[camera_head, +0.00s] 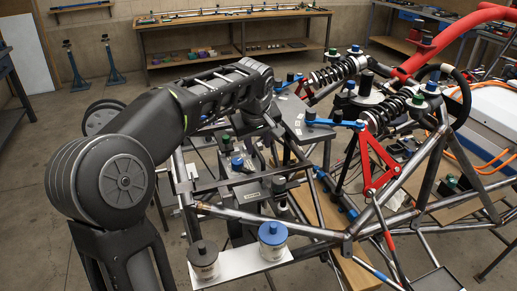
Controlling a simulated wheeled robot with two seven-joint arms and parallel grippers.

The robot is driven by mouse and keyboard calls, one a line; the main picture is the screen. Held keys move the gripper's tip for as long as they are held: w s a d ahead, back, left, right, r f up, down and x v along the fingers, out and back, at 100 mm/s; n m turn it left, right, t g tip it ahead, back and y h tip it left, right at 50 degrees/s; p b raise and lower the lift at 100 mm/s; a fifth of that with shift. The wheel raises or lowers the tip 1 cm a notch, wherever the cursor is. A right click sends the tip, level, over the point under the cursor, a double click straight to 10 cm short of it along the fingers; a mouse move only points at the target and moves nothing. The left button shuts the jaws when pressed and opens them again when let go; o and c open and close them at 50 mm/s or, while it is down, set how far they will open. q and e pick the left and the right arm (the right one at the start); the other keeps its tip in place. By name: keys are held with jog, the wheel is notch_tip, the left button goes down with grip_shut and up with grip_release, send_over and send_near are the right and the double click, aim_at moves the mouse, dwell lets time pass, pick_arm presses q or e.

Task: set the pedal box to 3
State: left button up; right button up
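The tube chassis (300,226) of bare metal fills the middle and right of the head view. Inside its near end sits a grey mechanical assembly (252,194) with a small white label, which looks like the pedal box; I cannot read its setting. Small green (225,139) and blue (237,161) knobs stand at its back, and a dark knob (279,183) at its right. My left arm reaches over from the left, and its wrist bends down above and behind these knobs. My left gripper (257,117) is dark and small there; its fingers cannot be made out. My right gripper is not in view.
A white plate (238,264) at the near edge carries a blue-topped canister (272,236) and a black-topped one (203,258). Red suspension arms (376,162) and black coil springs (400,106) crowd the right. A workbench (235,20) stands behind.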

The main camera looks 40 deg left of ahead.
aim_at(258, 153)
pick_arm(q)
jog(key=shift+x, duration=1.75)
grip_shut()
jog(key=shift+a, duration=0.1)
